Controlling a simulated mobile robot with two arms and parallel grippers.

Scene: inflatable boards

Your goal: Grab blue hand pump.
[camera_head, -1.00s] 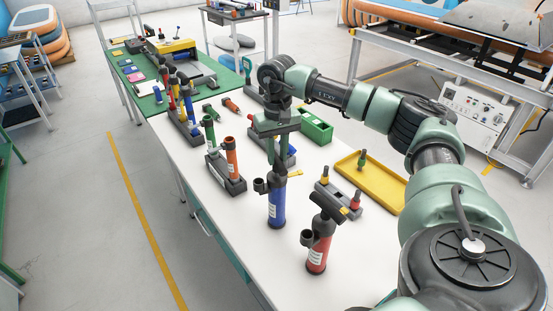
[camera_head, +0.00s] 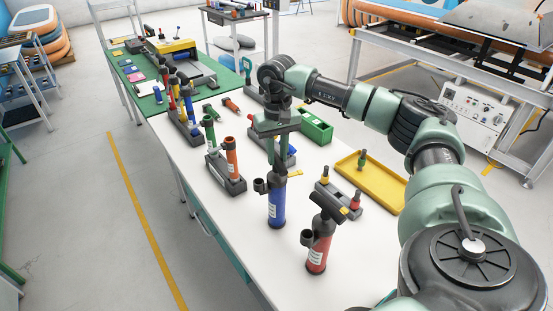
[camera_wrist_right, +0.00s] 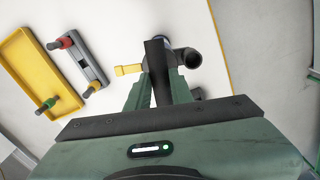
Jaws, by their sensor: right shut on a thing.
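The blue hand pump (camera_head: 277,208) stands upright on the white table, with a dark top and a dark side nozzle. My right gripper (camera_head: 275,155) points down from above and is shut on the pump's top. In the right wrist view the pump's dark handle (camera_wrist_right: 157,58) sits between the fingers of my right gripper (camera_wrist_right: 158,92), with the dark round nozzle beside it. The pump's lower body is mostly hidden in that view. My left gripper is not in view.
A red pump (camera_head: 318,250) stands close by at the front right. A rack with an orange pump (camera_head: 231,158) is at the left. A yellow tray (camera_head: 390,200) and a green bin (camera_head: 318,132) lie to the right and behind. The front left of the table is clear.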

